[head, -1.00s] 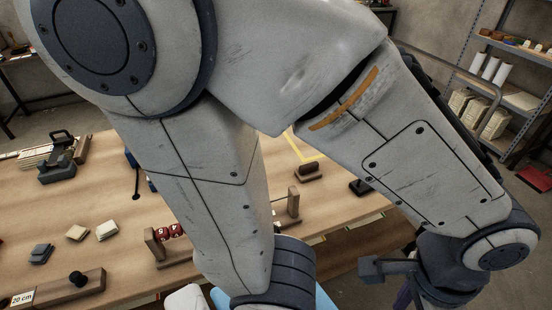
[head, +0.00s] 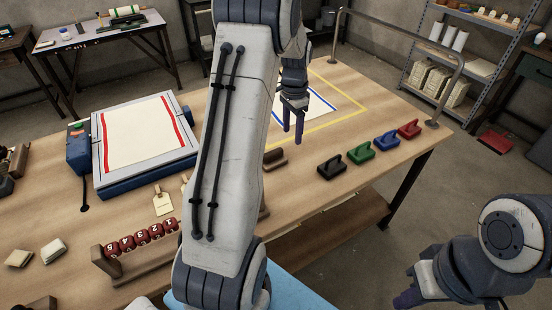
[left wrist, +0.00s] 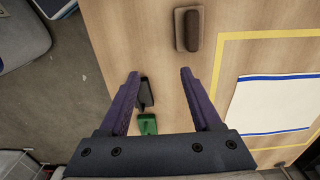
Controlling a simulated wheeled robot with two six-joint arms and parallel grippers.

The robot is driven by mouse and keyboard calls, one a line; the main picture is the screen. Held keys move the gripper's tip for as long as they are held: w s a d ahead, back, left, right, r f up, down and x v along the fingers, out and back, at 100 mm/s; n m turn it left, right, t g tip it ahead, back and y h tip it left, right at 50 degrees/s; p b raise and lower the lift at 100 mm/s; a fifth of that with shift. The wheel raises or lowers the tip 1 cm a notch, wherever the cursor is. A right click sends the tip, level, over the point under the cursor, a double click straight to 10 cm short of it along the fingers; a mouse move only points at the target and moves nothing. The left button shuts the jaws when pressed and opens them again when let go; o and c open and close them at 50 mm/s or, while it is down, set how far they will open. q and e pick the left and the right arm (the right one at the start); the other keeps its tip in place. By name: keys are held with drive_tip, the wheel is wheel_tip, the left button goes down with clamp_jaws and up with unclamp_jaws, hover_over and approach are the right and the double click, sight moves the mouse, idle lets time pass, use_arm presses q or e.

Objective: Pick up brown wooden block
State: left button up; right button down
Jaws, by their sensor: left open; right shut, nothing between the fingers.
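The brown wooden block (head: 275,157) lies on the wooden table, partly hidden behind my left arm in the head view. It shows whole near the top of the left wrist view (left wrist: 188,29), as a dark brown bar on a lighter base. My left gripper (head: 293,134) is above the table, a little to the right of the block in the head view. Its jaws are open and empty, and the block lies beyond the fingertips (left wrist: 160,73) in the left wrist view. My right gripper (head: 408,298) is shut and empty, low at the right, off the table.
Black (head: 331,167), green (head: 361,153), blue (head: 387,140) and red (head: 409,129) handled blocks line the table's right side. A yellow-outlined area with a white sheet (head: 318,105) lies behind my gripper. A blue-framed board (head: 147,187) and a bead rack (head: 113,270) stand left.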

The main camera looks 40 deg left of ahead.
use_arm(q)
hover_over(273, 157)
wheel_tip(273, 157, down, 2)
drive_tip(key=f, duration=0.5)
drive_tip(key=shift+w+a, duration=0.25)
drive_tip(key=shift+a, duration=0.15)
drive_tip(key=shift+w+f+p, duration=0.15)
drive_tip(key=shift+f+p, duration=0.3)
drive_tip(key=shift+f, duration=1.05)
drive_tip(key=shift+w+f+p, duration=0.15)
drive_tip(key=shift+f+p, duration=0.3)
drive_tip(key=shift+f, duration=1.05)
clamp_jaws()
